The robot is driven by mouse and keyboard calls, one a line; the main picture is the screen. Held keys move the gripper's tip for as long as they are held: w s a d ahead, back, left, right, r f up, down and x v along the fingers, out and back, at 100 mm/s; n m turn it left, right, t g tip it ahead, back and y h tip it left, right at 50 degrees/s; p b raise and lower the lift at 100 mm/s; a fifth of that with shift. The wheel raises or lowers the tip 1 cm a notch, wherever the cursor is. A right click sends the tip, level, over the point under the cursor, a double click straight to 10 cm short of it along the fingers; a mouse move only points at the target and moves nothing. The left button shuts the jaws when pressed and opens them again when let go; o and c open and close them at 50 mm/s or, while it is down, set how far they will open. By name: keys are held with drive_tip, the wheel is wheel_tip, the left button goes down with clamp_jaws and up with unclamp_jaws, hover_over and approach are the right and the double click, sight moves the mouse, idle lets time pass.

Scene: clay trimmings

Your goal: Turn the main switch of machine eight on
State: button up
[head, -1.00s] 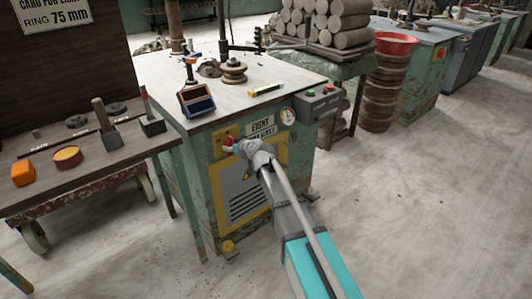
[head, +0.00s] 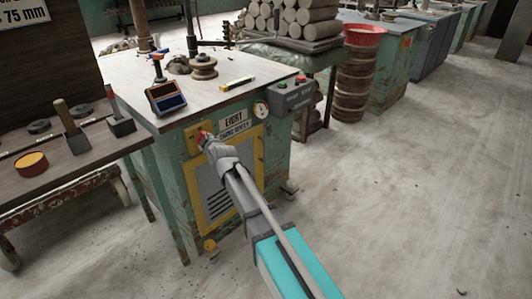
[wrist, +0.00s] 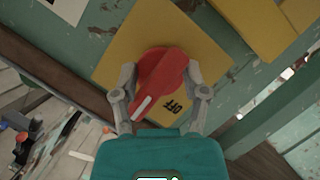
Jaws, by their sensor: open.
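Machine eight (head: 178,170) is a worn green cabinet with a pale top and a nameplate (head: 233,120) reading EIGHT. Its main switch is a red rotary handle (wrist: 160,72) on a yellow plate (wrist: 112,62); it also shows in the head view (head: 203,136), partly covered by my gripper (head: 212,143). In the wrist view, the handle's white line points down and left, with the word OFF (wrist: 173,105) to its lower right. My gripper (wrist: 162,78) is open, one finger on each side of the handle; I cannot tell whether they touch it. Any ON mark is hidden.
A round gauge (head: 261,109) and a grey button box (head: 290,95) are on the machine's upper right. A dark display (head: 166,99) stands on its top. A wooden bench (head: 62,178) is at left. The concrete floor (head: 400,220) at right is clear.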

drive_tip(key=shift+n+t+b, duration=0.6)
drive_tip(key=shift+n+b, duration=0.1)
drive_tip(key=shift+n, duration=0.5)
drive_tip(key=p+v, duration=0.3)
drive_tip(key=v, duration=1.1)
drive_tip(key=d+m+g+h+p, duration=0.2)
drive_tip(key=d+m+g+p, duration=0.2)
drive_tip(key=d+m+p, duration=0.35)
drive_tip(key=s+d+r+m+g+y+p, duration=0.2)
drive_tip(key=s+d+r+m+g+p, duration=0.5)
drive_tip(key=p, duration=0.4)
drive_tip(key=shift+s+m+g+y, duration=0.3)
drive_tip(key=shift+m+g, duration=0.2)
drive_tip(key=shift+m, duration=0.55)
drive_tip(key=shift+d+r, duration=0.1)
drive_tip(key=shift+d, duration=0.1)
drive_tip(key=s+d+f+g+h, duration=0.2)
drive_tip(key=s+d+f+h, duration=0.1)
drive_tip(key=s+d+h, duration=0.55)
wheel_tip(320, 180, up, 15)
drive_tip(key=d+y+p, duration=0.1)
drive_tip(key=d+p, duration=0.1)
drive_tip(key=p, duration=1.4)
drive_tip(key=shift+s+d+r+y, duration=0.25)
drive_tip(key=shift+s+d+y, duration=0.1)
drive_tip(key=shift+s+d, duration=0.05)
